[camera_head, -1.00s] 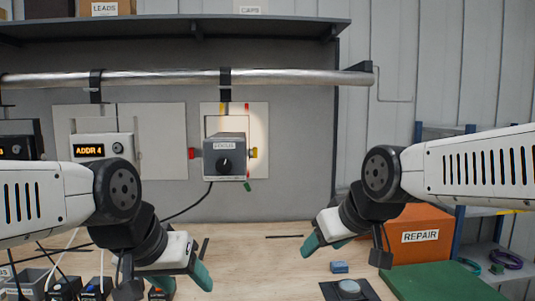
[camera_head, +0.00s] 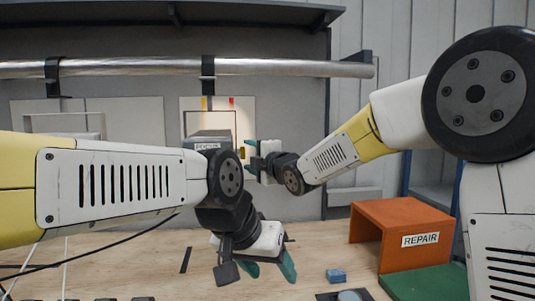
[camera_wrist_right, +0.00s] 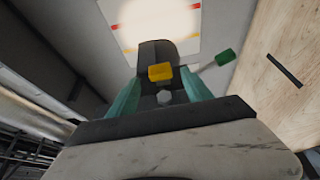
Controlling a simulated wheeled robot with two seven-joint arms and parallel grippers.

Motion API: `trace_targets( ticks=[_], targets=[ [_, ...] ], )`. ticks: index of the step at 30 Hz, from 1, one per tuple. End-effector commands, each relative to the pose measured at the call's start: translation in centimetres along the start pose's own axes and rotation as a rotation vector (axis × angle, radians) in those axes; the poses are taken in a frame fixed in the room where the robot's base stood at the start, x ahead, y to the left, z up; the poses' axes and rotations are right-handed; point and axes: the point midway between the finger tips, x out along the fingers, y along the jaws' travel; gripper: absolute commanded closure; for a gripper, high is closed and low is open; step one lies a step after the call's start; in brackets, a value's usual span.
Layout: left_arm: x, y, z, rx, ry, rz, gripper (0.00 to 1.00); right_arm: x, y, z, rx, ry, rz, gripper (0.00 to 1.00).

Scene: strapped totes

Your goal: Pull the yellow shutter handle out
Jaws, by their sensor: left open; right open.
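The grey box labelled FOCUS (camera_head: 210,138) is mounted on a pale wall panel, mostly hidden behind my left arm in the head view. The yellow handle (camera_wrist_right: 160,72) sticks out from the box's side. In the right wrist view it lies between the teal fingertips of my right gripper (camera_wrist_right: 160,80), with gaps visible on both sides. In the head view my right gripper (camera_head: 250,158) is at the box's right side, pointing left. My left gripper (camera_head: 269,270) is open and empty, low over the wooden bench, away from the handle.
A green tab (camera_wrist_right: 225,57) sticks out beside the box, close to my right gripper's finger. A metal pipe (camera_head: 270,68) runs above the panel.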

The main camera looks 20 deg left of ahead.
Motion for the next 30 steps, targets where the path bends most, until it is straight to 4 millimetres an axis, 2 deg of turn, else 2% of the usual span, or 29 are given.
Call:
trace_targets(
  ticks=[3,9,13,20,21,30],
  targets=[
    [0.0,0.0,0.0,0.000,0.000,0.000,0.42,2.2,-0.2,0.0,0.001,-0.001,-0.003,0.42],
    [0.0,0.0,0.0,0.000,0.000,0.000,0.42,4.7,-0.1,0.1,0.002,-0.001,-0.003,0.42],
    [0.0,0.0,0.0,0.000,0.000,0.000,0.42,5.4,-0.1,0.1,0.004,-0.002,-0.003,0.42],
    [0.0,0.0,0.0,0.000,0.000,0.000,0.42,5.5,-0.1,0.1,0.004,-0.002,-0.003,0.42],
    [0.0,0.0,0.0,0.000,0.000,0.000,0.42,5.5,-0.1,0.1,0.004,-0.002,-0.003,0.44],
    [0.0,0.0,0.0,0.000,0.000,0.000,0.42,5.5,-0.1,0.1,0.004,-0.002,-0.003,1.00]
  ],
)
